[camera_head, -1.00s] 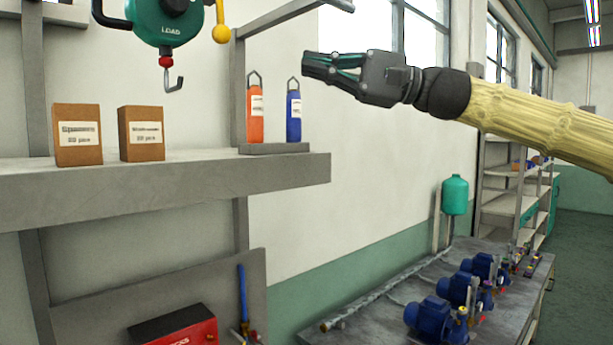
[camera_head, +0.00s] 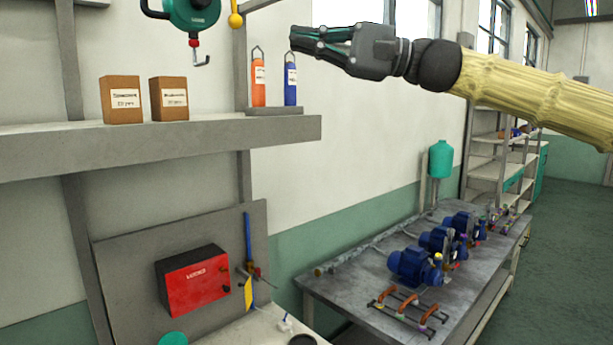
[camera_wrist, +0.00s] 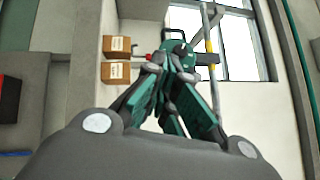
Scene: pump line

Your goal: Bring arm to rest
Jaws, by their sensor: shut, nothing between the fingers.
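My gripper (camera_head: 306,38) is raised in the upper middle of the head view, pointing left, with its fingers together and nothing between them. My arm reaches in from the right edge in a pale yellow cover. The gripper appears above and to the right of an orange bottle (camera_head: 258,84) and a blue bottle (camera_head: 290,84), which stand upright on the shelf. In the wrist view the closed fingers (camera_wrist: 180,60) fill the middle, with a green hoist partly hidden behind them.
The grey shelf (camera_head: 150,152) also holds two cardboard boxes (camera_head: 121,100) (camera_head: 169,98). A green hoist (camera_head: 192,14) with a hook hangs above it. Below are a red case (camera_head: 192,280) and a workbench (camera_head: 350,292) with several blue pumps (camera_head: 414,267). Floor at the right is clear.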

